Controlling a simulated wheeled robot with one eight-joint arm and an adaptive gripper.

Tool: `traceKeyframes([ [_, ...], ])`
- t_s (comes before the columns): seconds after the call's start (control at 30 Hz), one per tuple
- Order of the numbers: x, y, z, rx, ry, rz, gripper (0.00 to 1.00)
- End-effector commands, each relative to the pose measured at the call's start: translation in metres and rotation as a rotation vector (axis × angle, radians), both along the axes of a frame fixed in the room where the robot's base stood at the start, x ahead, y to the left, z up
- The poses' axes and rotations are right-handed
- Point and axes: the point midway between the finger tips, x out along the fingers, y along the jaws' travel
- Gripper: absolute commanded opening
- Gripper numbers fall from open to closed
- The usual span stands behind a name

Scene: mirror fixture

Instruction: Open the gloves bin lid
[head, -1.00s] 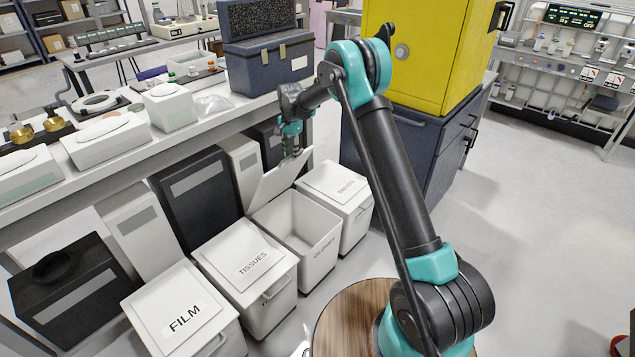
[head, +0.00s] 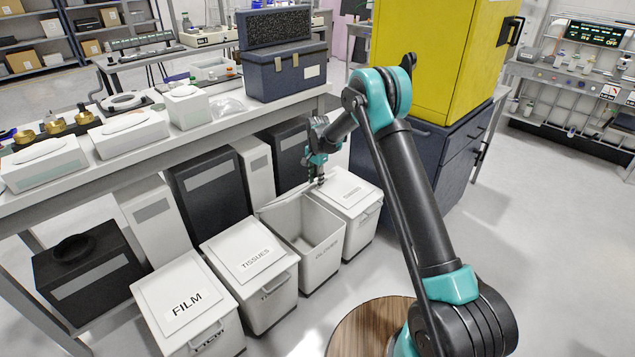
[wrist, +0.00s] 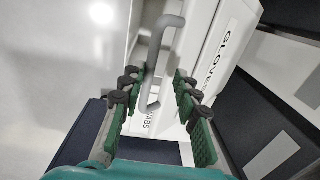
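The gloves bin (head: 322,252) is the white bin between the tissues bin and the swabs bin in the head view. Its mouth is uncovered and its inside looks empty. Its lid (head: 283,200) is swung up at the rear and shows as a narrow white strip. My gripper (head: 318,180) is above the rear of the bin, by the lid's upper right end. In the wrist view my gripper (wrist: 158,82) is open. A grey bar handle (wrist: 153,65) passes between its fingers, with gaps on both sides.
The swabs bin (head: 352,192) stands close on the right, the tissues bin (head: 245,254) and film bin (head: 187,302) on the left, all lidded. The workbench (head: 210,135) edge runs behind. A dark blue cabinet (head: 425,170) stands at right. Floor (head: 555,250) at right is clear.

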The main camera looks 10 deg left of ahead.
Motion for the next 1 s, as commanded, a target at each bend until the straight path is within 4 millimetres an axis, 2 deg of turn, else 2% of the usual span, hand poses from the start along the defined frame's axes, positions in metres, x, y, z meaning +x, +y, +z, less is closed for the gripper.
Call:
traceKeyframes([
  [0.33,0.001,0.001,0.002,0.0,0.0,0.0,0.31],
  [1.0,0.015,0.019,0.038,0.0,0.0,0.0,0.31],
])
